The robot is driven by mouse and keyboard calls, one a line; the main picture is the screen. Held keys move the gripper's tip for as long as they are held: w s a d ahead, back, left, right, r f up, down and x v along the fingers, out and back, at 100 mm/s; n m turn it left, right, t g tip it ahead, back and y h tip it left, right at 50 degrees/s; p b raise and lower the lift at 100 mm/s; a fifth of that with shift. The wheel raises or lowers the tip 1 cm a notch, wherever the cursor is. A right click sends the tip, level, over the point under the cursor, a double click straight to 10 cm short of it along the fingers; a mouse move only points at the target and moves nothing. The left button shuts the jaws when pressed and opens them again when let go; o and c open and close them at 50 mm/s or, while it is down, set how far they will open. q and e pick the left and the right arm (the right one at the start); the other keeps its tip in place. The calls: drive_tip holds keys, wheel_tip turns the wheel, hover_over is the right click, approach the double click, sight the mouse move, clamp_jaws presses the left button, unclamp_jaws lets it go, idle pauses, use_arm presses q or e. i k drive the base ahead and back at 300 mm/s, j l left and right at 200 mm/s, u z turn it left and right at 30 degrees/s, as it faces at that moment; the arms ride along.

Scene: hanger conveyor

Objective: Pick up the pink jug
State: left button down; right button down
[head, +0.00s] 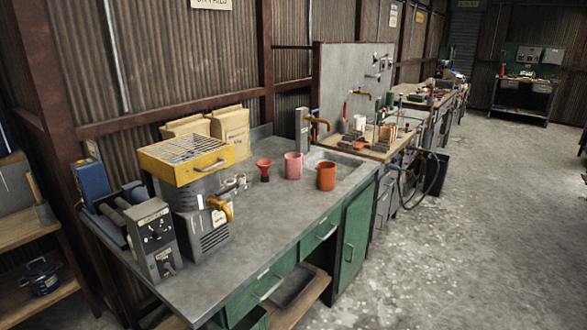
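The pink jug (293,165) stands upright on the grey worktop (285,215), towards its far end. An orange jug (326,176) stands just to its right and nearer. A red funnel-shaped item (263,170) stands to its left. Neither of my grippers shows in the head view.
A grey machine with a yellow top tray (187,160) and a control box (153,238) fill the worktop's left end. A sink (340,157) and tap (315,123) are at the far end. Green cabinets (353,237) are below. The concrete floor (450,220) to the right is clear.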

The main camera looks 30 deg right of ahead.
sight(295, 161)
drive_tip(key=i+l+z, duration=0.1)
drive_tip(key=l, duration=0.35)
drive_tip(key=i+l+z, duration=0.1)
drive_tip(key=l, duration=0.3)
drive_tip(key=i+l, duration=0.1)
drive_tip(key=l, duration=0.3)
drive_tip(key=i+l+z, duration=0.15)
drive_tip(key=l, duration=0.3)
